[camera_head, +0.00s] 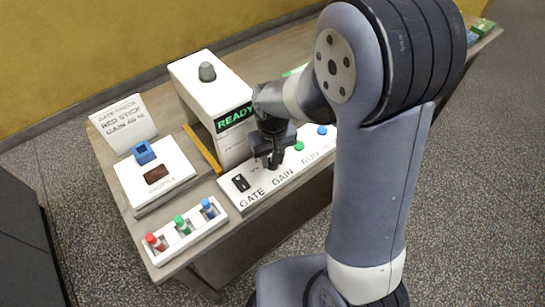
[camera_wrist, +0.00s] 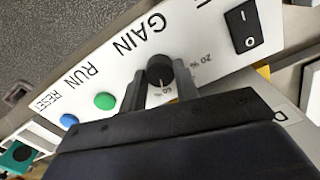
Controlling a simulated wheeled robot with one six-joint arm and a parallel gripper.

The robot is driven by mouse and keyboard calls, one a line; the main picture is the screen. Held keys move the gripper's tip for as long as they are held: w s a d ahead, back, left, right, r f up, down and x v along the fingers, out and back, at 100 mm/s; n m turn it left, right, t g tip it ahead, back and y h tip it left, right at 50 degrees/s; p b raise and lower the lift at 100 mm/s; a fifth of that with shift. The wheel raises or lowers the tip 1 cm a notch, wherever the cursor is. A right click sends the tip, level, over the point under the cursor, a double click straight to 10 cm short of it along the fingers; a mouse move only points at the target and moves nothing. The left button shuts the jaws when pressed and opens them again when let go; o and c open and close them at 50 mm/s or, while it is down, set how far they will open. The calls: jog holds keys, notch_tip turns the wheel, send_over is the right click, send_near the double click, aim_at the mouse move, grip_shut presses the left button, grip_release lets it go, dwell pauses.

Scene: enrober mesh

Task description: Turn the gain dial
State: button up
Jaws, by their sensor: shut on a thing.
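The gain dial (camera_wrist: 160,68) is a round black knob on the white control panel (camera_wrist: 115,62), beside the printed word GAIN. My gripper (camera_wrist: 160,84) is shut on the dial, with one finger on each side of it. A light mark on the dial's side points toward my gripper. Scale print shows beside it; 20 % is legible, and a lower label near the mark is too small to read surely. In the head view my gripper (camera_head: 272,162) points down at the panel above GAIN and hides the dial.
A black rocker switch (camera_head: 241,182) at GATE is left of my gripper; green (camera_head: 299,146) and blue (camera_head: 322,130) buttons are right. A white machine with a READY display (camera_head: 235,118) stands behind. A rack (camera_head: 187,236) holds red, green and blue sticks at front left.

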dwell(0.3)
jog(key=o, duration=1)
jog(key=shift+c, duration=0.2)
jog(key=shift+r, duration=0.1)
notch_tip(320, 180, up, 11)
jog(key=shift+b, duration=0.3)
notch_tip(320, 180, down, 11)
jog(key=shift+r+p, duration=0.1)
jog(key=shift+p, duration=0.2)
jog(key=shift+f, duration=0.25)
